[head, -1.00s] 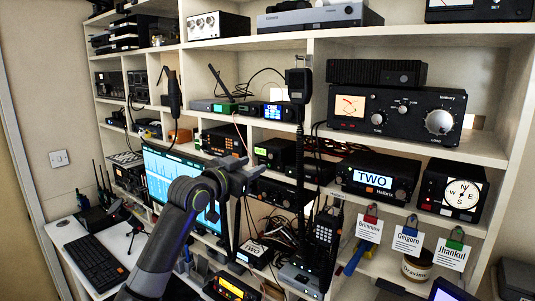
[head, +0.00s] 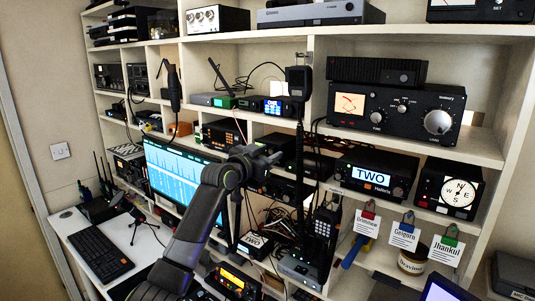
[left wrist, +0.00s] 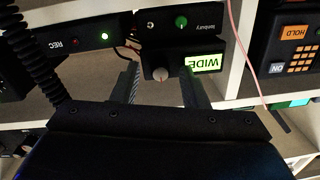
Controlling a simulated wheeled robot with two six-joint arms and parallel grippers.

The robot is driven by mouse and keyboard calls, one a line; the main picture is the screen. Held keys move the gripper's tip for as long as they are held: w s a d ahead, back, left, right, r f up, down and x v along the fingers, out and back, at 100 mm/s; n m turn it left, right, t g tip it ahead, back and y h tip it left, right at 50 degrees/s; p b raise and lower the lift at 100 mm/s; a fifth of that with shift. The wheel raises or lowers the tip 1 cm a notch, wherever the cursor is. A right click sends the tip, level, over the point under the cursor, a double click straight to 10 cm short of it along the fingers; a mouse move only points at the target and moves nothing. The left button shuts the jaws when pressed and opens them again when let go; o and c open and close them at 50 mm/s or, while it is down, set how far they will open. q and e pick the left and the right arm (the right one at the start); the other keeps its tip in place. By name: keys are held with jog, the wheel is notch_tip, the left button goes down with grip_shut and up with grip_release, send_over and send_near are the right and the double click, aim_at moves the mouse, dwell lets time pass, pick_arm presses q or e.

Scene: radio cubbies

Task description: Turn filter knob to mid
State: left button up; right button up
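My left gripper (left wrist: 161,88) is open, one finger on each side of the knob, with gaps between; contact is not visible. The knob's pointer is too small to read. In the head view my left gripper (head: 262,158) is at the middle shelf, in front of the filter unit and hiding most of it. My right gripper is not in view.
In the wrist view, a "REC" unit (left wrist: 75,42) stands beside the box, and a keypad radio (left wrist: 290,45) is across a shelf divider. A pink cable (left wrist: 240,50) hangs near. In the head view, a hand microphone (head: 299,85) hangs close right of my gripper.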

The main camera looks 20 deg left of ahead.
pick_arm(q)
grip_shut()
jog(key=m+b, duration=0.2)
jog(key=shift+f+b, duration=0.25)
jog(key=shift+b, duration=0.1)
jog(key=m+b, duration=0.3)
jog(key=shift+m, duration=0.3)
jog(key=m+b, duration=0.2)
jog(key=m, duration=0.1)
jog(key=shift+b, duration=0.35)
jog(key=shift+r+m+b, duration=0.1)
jog(key=shift+m+b, duration=0.6)
jog(key=shift+m, duration=1)
